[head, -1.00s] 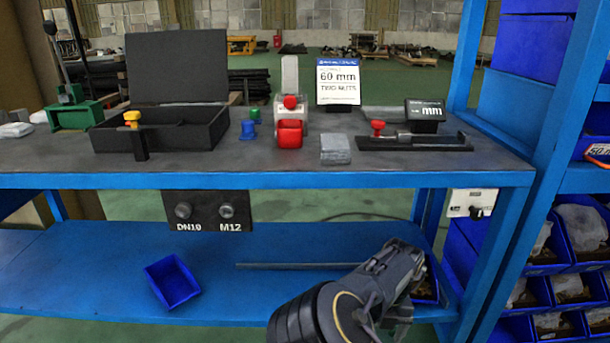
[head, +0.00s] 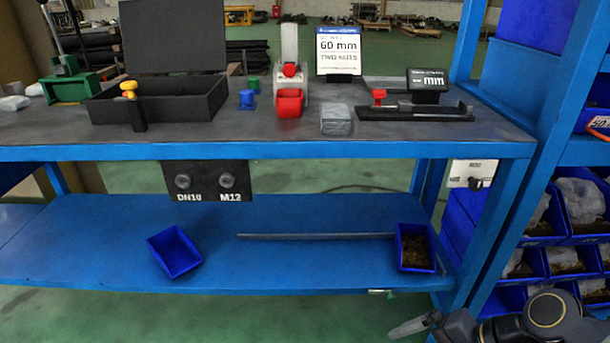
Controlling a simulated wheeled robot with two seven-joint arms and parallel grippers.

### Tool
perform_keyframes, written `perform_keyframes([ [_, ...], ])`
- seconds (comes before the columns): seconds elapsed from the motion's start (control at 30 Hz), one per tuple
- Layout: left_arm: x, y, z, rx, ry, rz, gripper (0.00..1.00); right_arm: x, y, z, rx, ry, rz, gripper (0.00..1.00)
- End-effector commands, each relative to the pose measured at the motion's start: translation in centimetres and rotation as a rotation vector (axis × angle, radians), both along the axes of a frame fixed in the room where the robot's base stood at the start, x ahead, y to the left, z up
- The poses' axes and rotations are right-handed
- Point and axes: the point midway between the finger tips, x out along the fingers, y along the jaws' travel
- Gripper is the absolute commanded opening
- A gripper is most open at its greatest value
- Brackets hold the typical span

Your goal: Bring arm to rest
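My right arm shows at the lower right corner, off the blue bench. What looks like its gripper (head: 412,327) is at the bottom edge, low in front of the right bench leg and clear of the lower shelf. Only a pale finger-like part shows, and I cannot tell whether it is open or shut. I see nothing held in it. My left gripper is out of view.
The blue bench (head: 300,151) carries a black case (head: 175,103), a red-and-white dispenser (head: 289,101) and a 60 mm sign (head: 338,50). Its lower shelf holds an empty blue bin (head: 174,252), a grey rod (head: 315,236) and a filled blue bin (head: 415,248). Bin racks (head: 565,225) stand right.

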Motion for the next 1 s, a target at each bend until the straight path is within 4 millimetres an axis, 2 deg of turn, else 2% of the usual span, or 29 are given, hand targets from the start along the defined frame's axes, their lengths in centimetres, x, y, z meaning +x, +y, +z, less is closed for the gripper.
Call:
perform_keyframes([
  [0.1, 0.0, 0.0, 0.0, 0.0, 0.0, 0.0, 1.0, -1.5, -0.5, 0.6, -0.124, -0.214, 0.144, 1.0],
  [0.2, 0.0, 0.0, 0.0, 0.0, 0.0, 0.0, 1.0, -2.5, -0.9, 0.8, -0.237, -0.351, 0.251, 1.0],
  [0.43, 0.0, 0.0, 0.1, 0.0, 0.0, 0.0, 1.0, -4.1, -1.9, 1.0, -0.515, -0.58, 0.467, 1.0],
  [0.5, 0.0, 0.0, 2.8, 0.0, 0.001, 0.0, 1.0, -3.9, -1.8, 3.6, -0.494, -0.567, 0.462, 1.0],
  [0.77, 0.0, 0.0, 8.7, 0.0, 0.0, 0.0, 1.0, -3.9, -1.8, 9.5, -0.49, -0.566, 0.459, 1.0],
  [0.87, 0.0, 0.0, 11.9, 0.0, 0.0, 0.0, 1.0, -3.9, -1.8, 12.7, -0.488, -0.565, 0.459, 1.0],
  [1.0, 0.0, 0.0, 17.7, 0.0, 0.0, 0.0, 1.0, -3.9, -1.8, 18.5, -0.488, -0.565, 0.459, 1.0],
])
